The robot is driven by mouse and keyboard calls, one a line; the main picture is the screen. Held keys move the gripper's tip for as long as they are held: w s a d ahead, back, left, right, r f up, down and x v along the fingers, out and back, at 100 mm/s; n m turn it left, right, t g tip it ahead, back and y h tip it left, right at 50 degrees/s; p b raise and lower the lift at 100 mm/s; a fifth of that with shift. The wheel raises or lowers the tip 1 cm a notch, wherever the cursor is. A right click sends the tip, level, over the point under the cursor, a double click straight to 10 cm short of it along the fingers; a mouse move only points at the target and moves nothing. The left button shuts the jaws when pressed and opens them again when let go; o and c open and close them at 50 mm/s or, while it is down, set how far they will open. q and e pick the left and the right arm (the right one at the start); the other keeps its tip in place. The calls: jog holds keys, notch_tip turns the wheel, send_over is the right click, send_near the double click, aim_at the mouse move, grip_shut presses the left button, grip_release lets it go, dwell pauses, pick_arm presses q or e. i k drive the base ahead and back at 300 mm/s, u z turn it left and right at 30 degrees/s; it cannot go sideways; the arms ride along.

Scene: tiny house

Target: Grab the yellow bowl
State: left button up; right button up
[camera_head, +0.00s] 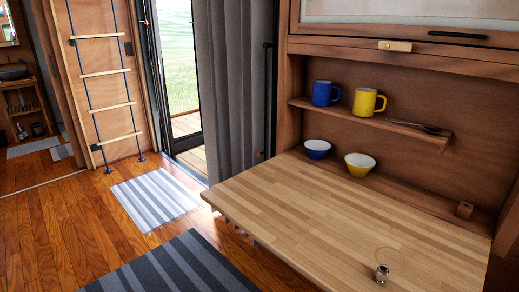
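The yellow bowl (360,165) has a white inside and stands upright on the lower ledge at the back of the fold-down wooden table (300,215). A blue bowl (317,149) with a white inside stands just to its left, with a small gap between them. Neither of my grippers shows in the head view, so I cannot see whether they are open or shut.
A blue mug (325,93), a yellow mug (369,102) and a dark spoon-like utensil (416,127) are on the shelf above the bowls. A small metal object (382,273) is on the table's near part. Most of the tabletop is clear. A grey curtain (235,90) hangs left of the shelving.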

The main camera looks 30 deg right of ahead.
aim_at(359, 164)
jog(key=z, duration=1.7)
